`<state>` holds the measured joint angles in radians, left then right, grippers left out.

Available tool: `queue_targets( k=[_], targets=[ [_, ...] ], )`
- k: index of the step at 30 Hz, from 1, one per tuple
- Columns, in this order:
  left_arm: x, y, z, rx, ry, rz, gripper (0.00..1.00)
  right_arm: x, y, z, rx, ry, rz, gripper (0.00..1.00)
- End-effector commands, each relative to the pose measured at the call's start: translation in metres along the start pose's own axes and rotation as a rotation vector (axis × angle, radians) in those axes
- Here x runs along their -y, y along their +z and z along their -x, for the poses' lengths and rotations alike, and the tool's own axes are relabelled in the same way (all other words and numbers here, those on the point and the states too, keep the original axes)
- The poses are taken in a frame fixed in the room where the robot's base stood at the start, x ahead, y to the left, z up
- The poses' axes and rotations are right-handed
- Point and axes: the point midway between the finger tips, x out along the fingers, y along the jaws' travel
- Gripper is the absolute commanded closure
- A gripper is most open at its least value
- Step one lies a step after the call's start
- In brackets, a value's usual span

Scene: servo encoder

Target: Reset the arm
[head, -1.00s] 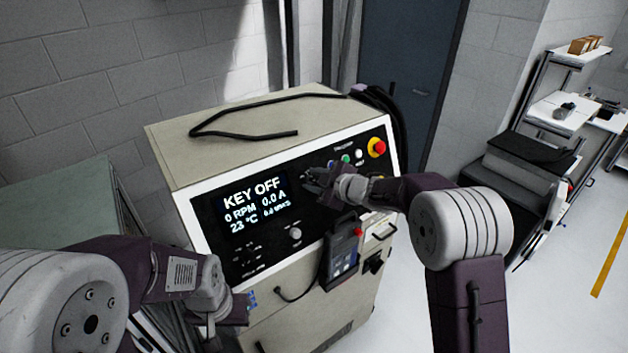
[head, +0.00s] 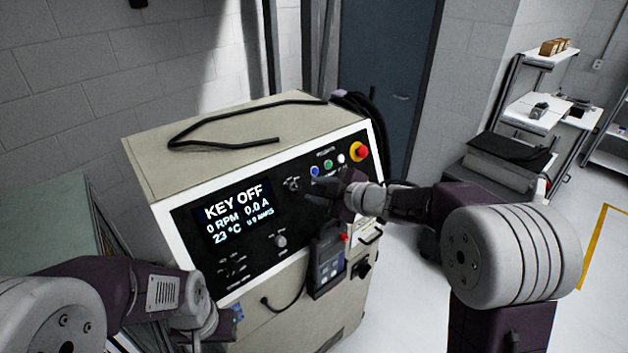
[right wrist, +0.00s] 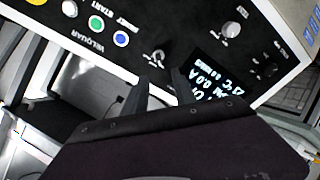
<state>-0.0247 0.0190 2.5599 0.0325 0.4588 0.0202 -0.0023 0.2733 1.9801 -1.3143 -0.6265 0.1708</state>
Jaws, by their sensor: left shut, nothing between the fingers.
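The beige test cabinet (head: 190,165) has a black front panel with a lit screen (head: 238,218) reading KEY OFF, 0 RPM, 0.0 A. A small key switch (head: 293,185) sits right of the screen; it also shows in the right wrist view (right wrist: 158,57). My right gripper (head: 322,194) is in front of the panel, just right of and below the switch and apart from it. Its two fingers are spread and empty in the right wrist view (right wrist: 157,82). My left gripper (head: 228,328) is shut and empty, low by the cabinet's lower front.
Blue, green and white buttons and a red emergency stop (head: 361,152) line the panel's upper right. A handheld pendant (head: 328,262) with a cable hangs on the front. A black cable (head: 225,143) lies on top. Green-topped furniture (head: 45,225) stands left. Floor is clear on the right.

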Motion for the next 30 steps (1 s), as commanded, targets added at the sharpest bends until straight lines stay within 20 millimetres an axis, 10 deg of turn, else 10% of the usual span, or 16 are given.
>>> queue_targets(
  k=[8, 14, 19, 24, 30],
  targets=[
    [0.001, 0.006, -0.062, 0.000, 0.000, 0.000, 1.00, 0.040, 0.028, -0.010, -0.006, 0.032, -0.034, 0.67],
    [0.002, 0.011, -0.108, 0.001, 0.000, 0.000, 1.00, 0.104, 0.156, 0.022, 0.378, 0.199, -0.527, 0.67],
    [0.002, 0.013, -0.121, 0.000, 0.000, 0.000, 1.00, 0.209, 0.233, 0.080, 0.765, 0.186, -0.928, 0.67],
    [0.002, 0.012, -0.117, 0.000, 0.000, 0.000, 1.00, 0.299, 0.241, 0.131, 1.050, 0.078, -1.215, 0.67],
    [0.002, 0.012, -0.117, 0.000, 0.000, 0.000, 1.00, 0.332, 0.233, 0.151, 1.167, -0.007, -1.301, 0.67]
  ],
)
